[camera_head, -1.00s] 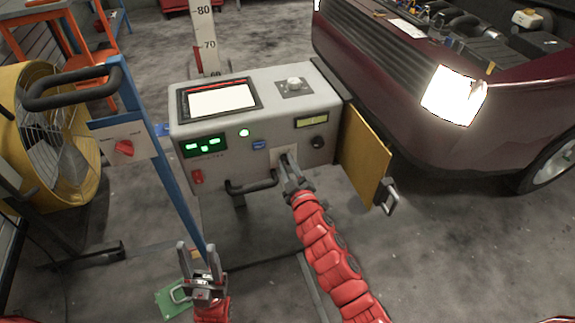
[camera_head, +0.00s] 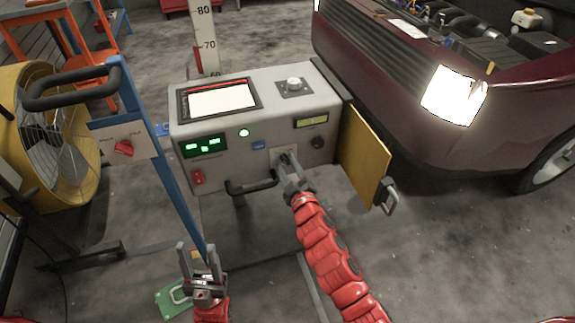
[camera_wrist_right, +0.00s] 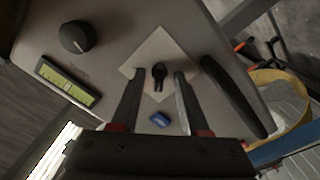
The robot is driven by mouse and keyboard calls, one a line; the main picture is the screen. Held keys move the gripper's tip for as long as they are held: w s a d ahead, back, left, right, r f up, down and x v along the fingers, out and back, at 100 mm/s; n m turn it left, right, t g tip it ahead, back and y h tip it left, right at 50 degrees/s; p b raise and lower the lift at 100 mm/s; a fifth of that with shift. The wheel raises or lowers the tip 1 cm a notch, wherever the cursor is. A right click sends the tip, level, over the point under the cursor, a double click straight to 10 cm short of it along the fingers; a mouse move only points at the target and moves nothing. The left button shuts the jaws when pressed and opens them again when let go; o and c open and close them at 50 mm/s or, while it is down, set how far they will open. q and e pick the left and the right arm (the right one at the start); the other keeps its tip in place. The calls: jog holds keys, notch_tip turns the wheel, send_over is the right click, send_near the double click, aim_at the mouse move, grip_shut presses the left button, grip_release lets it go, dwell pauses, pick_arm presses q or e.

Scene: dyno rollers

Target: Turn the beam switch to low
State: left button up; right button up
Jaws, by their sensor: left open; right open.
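A grey tester box (camera_head: 285,112) stands in the middle of the head view. In the right wrist view a small black switch knob (camera_wrist_right: 159,76) sits on a pale square plate (camera_wrist_right: 152,48) on the box's front panel. My right gripper (camera_head: 288,166) reaches this plate; in the wrist view its open fingers (camera_wrist_right: 158,84) straddle the knob, with a gap on both sides. In the head view the fingers largely hide the knob. Any label on the plate is unreadable. My left gripper (camera_head: 200,253) is open and empty, low in front of the box.
A round black knob (camera_wrist_right: 76,37), a lit display (camera_wrist_right: 68,82) and a blue button (camera_wrist_right: 160,119) are near the plate. A black handle (camera_head: 252,187) and open yellow door (camera_head: 364,157) flank the right arm. The car's lit headlight (camera_head: 453,96) is at right.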

jog(key=v, duration=1.7)
jog(key=shift+p, duration=0.4)
